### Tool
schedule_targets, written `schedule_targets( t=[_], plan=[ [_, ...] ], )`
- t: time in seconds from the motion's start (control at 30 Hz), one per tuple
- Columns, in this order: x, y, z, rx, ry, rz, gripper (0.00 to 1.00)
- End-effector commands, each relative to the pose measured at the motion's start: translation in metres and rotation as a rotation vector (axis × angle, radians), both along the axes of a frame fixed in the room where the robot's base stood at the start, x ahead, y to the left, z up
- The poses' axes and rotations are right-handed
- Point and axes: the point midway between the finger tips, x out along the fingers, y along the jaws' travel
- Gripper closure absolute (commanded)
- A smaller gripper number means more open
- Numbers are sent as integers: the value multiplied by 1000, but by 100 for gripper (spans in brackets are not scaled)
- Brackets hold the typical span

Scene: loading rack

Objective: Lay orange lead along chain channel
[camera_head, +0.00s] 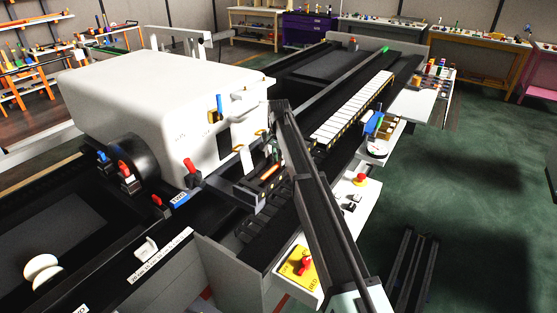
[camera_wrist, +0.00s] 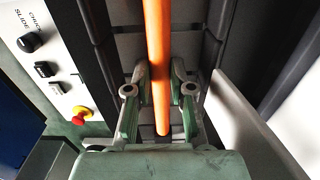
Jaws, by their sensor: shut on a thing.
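The orange lead (camera_wrist: 157,40) runs almost straight down the wrist view between my gripper's two fingers, and its rounded lower end shows near the palm. My gripper (camera_wrist: 159,72) is shut on the lead. In the head view, a short piece of the lead (camera_head: 270,171) shows beside the end of my arm, above the machine bed. The dark, segmented chain channel (camera_wrist: 192,42) lies behind the lead in the wrist view. I cannot tell whether the lead touches the channel floor. In the head view my arm partly hides the channel.
A large white machine housing (camera_head: 165,110) stands left of my arm. A row of pale slats (camera_head: 352,108) runs toward the back. A control panel with a red knob (camera_wrist: 81,114) is at left in the wrist view. A yellow panel with a red switch (camera_head: 302,267) sits at the front.

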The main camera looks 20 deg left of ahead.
Motion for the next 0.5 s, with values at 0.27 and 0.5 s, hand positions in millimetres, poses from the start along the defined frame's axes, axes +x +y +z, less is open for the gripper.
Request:
schedule_targets(
  t=[0.27, 0.5],
  plan=[
    [0, 0, 0, 0, 0, 0, 53],
    [0, 0, 0, 0, 0, 0, 48]
  ],
)
